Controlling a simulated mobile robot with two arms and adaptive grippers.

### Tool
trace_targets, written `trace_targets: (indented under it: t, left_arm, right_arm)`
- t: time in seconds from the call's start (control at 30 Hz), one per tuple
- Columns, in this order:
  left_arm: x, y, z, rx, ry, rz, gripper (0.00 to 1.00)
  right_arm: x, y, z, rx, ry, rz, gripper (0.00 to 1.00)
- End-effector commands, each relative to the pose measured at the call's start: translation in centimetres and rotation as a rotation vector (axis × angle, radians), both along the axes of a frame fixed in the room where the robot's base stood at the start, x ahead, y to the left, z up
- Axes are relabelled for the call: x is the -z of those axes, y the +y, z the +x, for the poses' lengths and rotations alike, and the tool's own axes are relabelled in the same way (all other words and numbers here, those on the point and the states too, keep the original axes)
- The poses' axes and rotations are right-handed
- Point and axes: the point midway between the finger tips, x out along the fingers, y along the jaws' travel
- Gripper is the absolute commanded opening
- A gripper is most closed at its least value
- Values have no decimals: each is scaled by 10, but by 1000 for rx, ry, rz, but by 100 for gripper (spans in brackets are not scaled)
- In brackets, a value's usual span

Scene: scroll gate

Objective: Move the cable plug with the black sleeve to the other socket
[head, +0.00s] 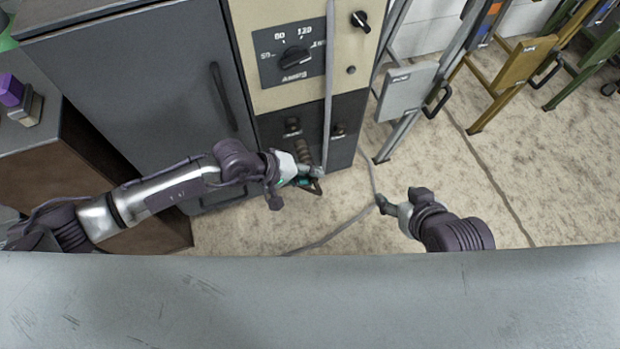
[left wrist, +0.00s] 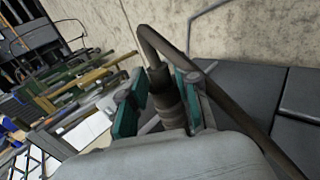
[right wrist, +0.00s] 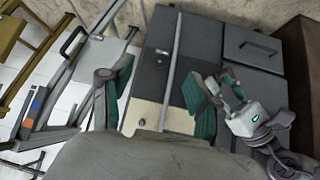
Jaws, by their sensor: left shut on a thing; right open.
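My left gripper (head: 312,180) is shut on the cable plug (head: 303,152), low in front of the cabinet's dark lower panel. In the left wrist view the plug (left wrist: 168,105) is a dark brown-black ribbed cylinder between the teal fingers, with a thick cable bending from its end. Two dark socket-like fittings, a left one (head: 292,126) and a right one (head: 339,130), are on the dark panel above the gripper. I cannot tell whether the plug touches a socket. My right gripper (head: 388,203) is open and empty, to the right of the cabinet and apart from it.
The cabinet's beige panel (head: 290,88) carries a dial (head: 295,58) and a knob (head: 360,21). A grey cable (head: 328,85) hangs down its front. A grey cabinet door (head: 140,80) stands left. Folding frames (head: 405,92) stand right. A grey surface (head: 310,300) fills the foreground.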

Motion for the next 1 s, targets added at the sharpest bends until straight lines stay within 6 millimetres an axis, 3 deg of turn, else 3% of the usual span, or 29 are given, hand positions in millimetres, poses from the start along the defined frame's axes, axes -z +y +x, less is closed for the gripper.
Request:
trace_targets:
  t: [0.6,1.0]
  left_arm:
    - [1,7,21,0,-1,0,0]
    - [0,11,34,-1,-1,0,0]
  right_arm:
    - [-37,18,45,-22,-309,70,61]
    - [-66,27,64,-35,-493,113,61]
